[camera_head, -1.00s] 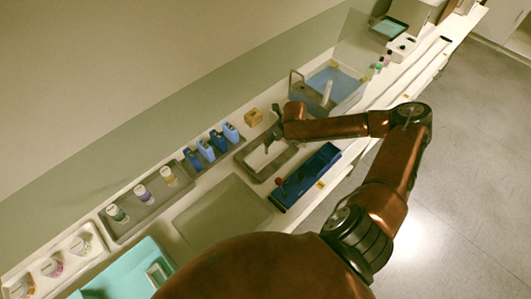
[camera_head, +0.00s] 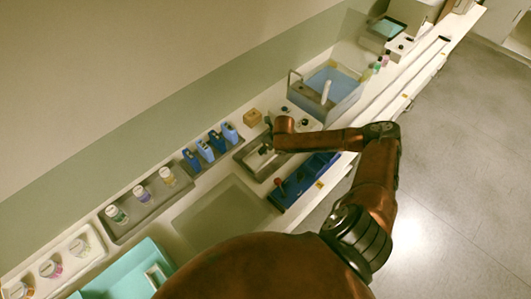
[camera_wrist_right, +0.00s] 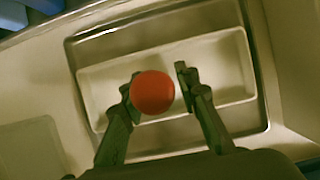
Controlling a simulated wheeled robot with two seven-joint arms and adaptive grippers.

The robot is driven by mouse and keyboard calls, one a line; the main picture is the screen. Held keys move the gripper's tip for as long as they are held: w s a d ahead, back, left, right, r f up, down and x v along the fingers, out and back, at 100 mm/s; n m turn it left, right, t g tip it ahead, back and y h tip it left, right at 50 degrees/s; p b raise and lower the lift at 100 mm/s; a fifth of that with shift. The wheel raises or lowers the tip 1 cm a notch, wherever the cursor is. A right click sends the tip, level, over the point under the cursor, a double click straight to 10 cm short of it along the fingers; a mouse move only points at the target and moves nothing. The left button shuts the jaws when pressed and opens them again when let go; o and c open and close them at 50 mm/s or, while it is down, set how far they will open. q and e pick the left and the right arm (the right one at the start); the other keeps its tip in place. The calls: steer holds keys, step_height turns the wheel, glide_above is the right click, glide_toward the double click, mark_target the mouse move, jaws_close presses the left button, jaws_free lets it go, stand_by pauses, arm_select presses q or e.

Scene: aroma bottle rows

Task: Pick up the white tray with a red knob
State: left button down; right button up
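The white tray (camera_wrist_right: 219,66) has two shallow compartments and sits inside a grey metal holder (camera_wrist_right: 262,62) in the right wrist view. Its round red knob (camera_wrist_right: 152,92) shows near the tray's middle, between the fingers of my right gripper (camera_wrist_right: 156,90). The fingers are apart; the left one looks close to the knob, with a gap at the right one. In the head view my right gripper (camera_head: 267,142) is over the grey holder (camera_head: 246,165) and hides much of the white tray. My left gripper is not in view.
A blue box (camera_head: 312,178) with a red-topped stick (camera_head: 278,183) stands beside the holder, towards the counter's front. Blue bottles (camera_head: 206,150) stand in a rack to the left. A wooden block (camera_head: 252,117) and a blue basin (camera_head: 335,85) are behind.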

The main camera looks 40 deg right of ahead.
jaws_close()
steer(key=shift+r, duration=0.15)
stand_by(0.4)
